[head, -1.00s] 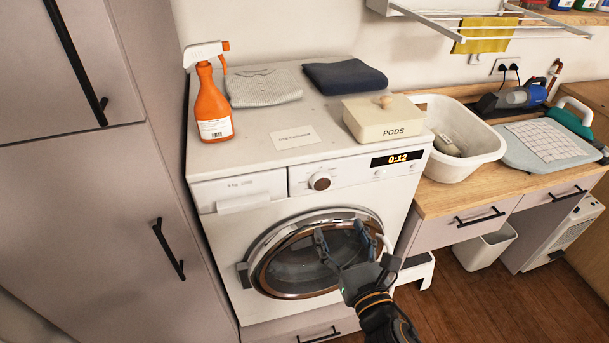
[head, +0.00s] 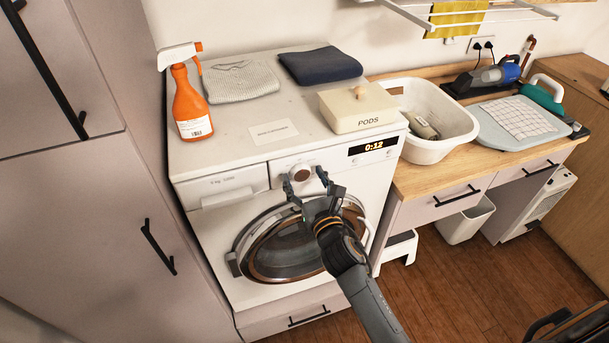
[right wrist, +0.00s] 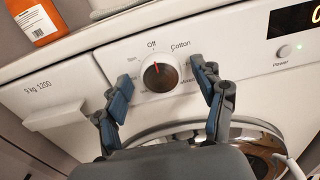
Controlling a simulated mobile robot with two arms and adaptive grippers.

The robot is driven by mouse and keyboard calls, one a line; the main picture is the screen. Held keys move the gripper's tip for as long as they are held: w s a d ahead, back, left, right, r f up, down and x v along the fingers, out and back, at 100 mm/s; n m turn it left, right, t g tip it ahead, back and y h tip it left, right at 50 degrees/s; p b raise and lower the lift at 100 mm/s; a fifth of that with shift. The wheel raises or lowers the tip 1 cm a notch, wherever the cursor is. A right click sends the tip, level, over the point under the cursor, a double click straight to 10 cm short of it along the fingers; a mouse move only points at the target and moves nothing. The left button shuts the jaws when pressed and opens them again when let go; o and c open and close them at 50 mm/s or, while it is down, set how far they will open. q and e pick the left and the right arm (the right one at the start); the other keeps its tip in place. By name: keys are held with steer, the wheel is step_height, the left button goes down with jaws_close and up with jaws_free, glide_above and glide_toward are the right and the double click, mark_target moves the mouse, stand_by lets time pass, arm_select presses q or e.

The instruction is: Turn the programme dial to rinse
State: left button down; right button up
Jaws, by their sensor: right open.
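The programme dial (head: 302,173) is a round brown-faced knob with a pale rim on the washing machine's front panel. In the right wrist view the dial (right wrist: 160,76) has its red mark pointing up, towards "Off". "Cotton" is printed at its upper right and "Mixed" at its lower right; the small label at its upper left is too blurred to read surely. My right gripper (head: 305,181) is open in front of the dial, with one finger on each side. In the wrist view both fingers look apart from the knob. My left gripper is not in view.
The washing machine (head: 222,235) has a lit display (head: 374,146) reading 0:12 right of the dial. On top stand an orange spray bottle (head: 190,105), folded cloths and a PODS box (head: 360,108). The round door (head: 290,245) is below my gripper.

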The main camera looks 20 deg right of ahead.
steer(key=shift+w, duration=0.1)
steer(key=c, duration=1.1)
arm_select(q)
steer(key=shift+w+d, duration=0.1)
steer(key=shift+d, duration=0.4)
arm_select(e)
steer(key=shift+c, duration=0.2)
steer(key=shift+m, duration=0.3)
